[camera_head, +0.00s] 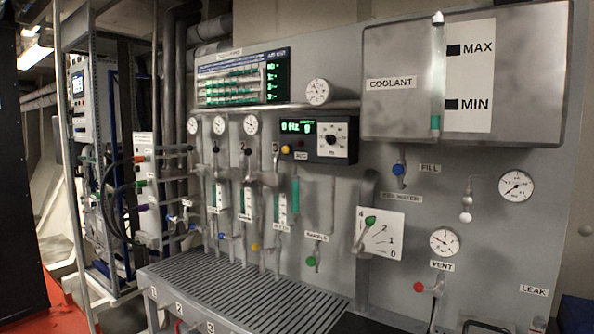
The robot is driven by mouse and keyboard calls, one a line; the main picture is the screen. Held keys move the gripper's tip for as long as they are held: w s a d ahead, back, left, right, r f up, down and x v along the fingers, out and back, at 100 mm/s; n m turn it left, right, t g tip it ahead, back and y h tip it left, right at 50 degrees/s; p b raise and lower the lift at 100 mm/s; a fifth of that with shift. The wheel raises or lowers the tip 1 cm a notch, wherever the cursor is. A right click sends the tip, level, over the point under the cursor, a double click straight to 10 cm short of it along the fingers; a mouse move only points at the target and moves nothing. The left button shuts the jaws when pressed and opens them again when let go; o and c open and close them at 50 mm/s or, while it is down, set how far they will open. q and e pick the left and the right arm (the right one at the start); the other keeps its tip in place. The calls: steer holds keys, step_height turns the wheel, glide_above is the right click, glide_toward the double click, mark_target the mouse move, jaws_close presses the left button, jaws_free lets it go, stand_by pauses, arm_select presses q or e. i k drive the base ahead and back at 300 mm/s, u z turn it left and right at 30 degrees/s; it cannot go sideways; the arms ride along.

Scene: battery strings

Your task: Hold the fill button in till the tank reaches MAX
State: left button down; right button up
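The grey metal coolant tank (390,115) is mounted at the upper right of the panel. Its upright sight tube (437,75) stands beside a white plate with a MAX mark (453,50) and a MIN mark (451,104). A short green column (435,122) shows at the bottom of the tube, below the MIN mark. Nothing touches the button. I cannot make out either of my grippers in this view.
A lever on a numbered white dial (379,234) sits below the button. Right of it are a gauge (444,241) and a red vent knob (419,287). A green knob (311,261) is lower left. A slatted grey bench (240,290) juts out at the lower left.

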mark_target(398, 170)
steer(key=u, duration=0.4)
steer(key=i, duration=1.2)
steer(key=z, duration=2.65)
